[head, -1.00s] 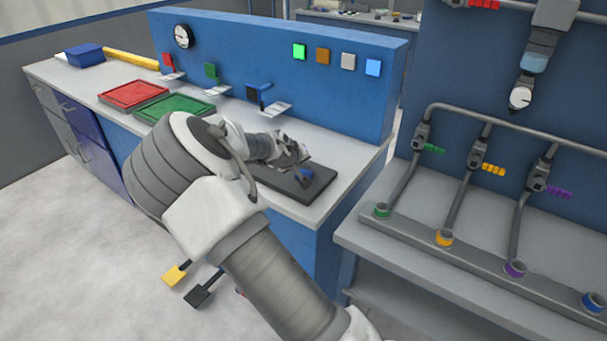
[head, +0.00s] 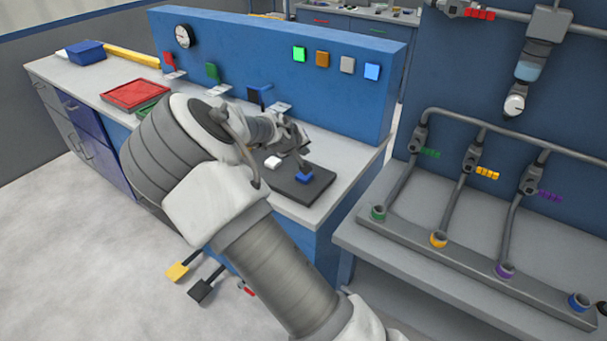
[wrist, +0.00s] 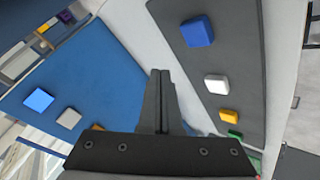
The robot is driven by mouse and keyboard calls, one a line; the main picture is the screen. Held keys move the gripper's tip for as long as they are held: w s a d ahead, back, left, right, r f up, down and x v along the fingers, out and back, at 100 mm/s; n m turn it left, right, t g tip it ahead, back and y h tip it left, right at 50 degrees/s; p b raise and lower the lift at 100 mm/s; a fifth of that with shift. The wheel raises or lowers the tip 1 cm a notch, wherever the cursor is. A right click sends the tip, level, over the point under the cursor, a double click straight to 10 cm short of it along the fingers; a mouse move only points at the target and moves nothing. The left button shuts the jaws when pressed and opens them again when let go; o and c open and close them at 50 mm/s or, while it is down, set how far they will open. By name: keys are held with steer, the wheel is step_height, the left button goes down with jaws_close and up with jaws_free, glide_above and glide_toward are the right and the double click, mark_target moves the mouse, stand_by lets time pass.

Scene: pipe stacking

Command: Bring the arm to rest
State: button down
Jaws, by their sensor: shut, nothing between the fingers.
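My arm reaches across the head view to the workbench. A blue block (head: 305,177) and a white block (head: 273,162) lie on the mat. The wrist view shows the blue block (wrist: 197,31), white block (wrist: 216,84), an orange block (wrist: 229,116) and a green block (wrist: 235,134) in a row on the mat (wrist: 245,55), apart from the fingers.
A blue panel (head: 335,100) with several coloured squares stands behind the bench. A red tray (head: 135,95) and a partly hidden green tray (head: 147,108) lie to the left. A pipe rack (head: 470,245) with coloured sockets stands to the right. The floor (head: 70,230) at left is clear.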

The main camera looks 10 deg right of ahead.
stand_by(0.3)
steer(key=s+r+y+p, duration=0.1)
steer(key=s+r, duration=0.6)
steer(key=s, duration=0.6)
steer(key=s+r+m+g+y+p, duration=0.1)
steer(key=s+r+y+p, duration=0.1)
steer(key=s+r, duration=0.6)
steer(key=s+r+m+g+y+p, duration=0.1)
steer(key=s+r, duration=0.7)
steer(key=s, duration=1.2)
steer(key=shift+d+y+p, duration=0.2)
steer(key=shift+y+p, duration=0.3)
steer(key=shift+p, duration=0.05)
steer(key=shift+s, duration=0.1)
